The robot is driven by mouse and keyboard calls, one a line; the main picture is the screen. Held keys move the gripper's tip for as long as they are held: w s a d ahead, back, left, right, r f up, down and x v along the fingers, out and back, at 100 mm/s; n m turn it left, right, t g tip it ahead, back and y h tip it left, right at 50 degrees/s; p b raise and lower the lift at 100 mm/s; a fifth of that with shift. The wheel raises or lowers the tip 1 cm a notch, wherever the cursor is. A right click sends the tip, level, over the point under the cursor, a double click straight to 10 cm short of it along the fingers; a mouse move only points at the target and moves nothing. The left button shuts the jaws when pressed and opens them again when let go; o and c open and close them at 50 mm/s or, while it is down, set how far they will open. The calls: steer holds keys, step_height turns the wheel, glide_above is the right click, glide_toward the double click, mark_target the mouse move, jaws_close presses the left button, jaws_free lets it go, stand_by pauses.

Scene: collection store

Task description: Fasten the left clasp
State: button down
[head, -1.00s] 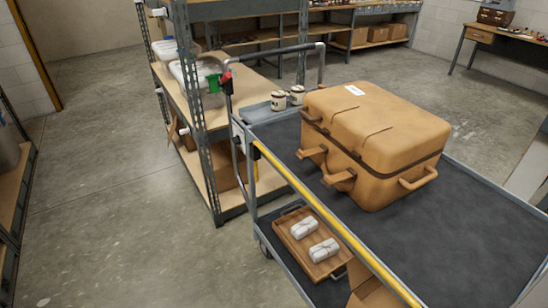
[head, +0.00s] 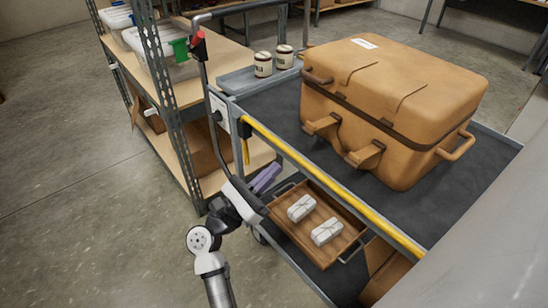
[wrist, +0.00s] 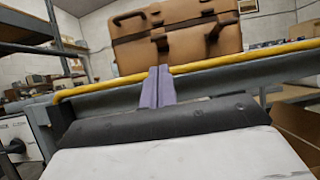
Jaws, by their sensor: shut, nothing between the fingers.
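A tan case (head: 400,95) stands closed-looking on the cart's upper deck, with a dark seam around it. The left clasp (head: 321,124) and the right clasp (head: 366,154) both stick outward from its front, below the seam. The case also shows in the wrist view (wrist: 185,45), beyond and above my fingers. My gripper (head: 272,174) is low at the cart's near side, below the yellow rail and well apart from the clasps. Its purple fingers are together and empty, and in the wrist view (wrist: 158,75) they point up towards the case front.
The yellow rail (head: 320,185) lies between my gripper and the case. A wooden tray (head: 318,250) with two white wrapped bundles sits on the lower shelf. Two labelled tins (head: 263,64) stand at the cart's far left end. A shelving rack (head: 170,90) stands left.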

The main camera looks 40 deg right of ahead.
mark_target(297, 155)
steer(key=shift+p+x, duration=1.35)
steer(key=shift+x, duration=3.05)
steer(key=shift+w+a+r, duration=0.1)
steer(key=shift+w+r, duration=0.1)
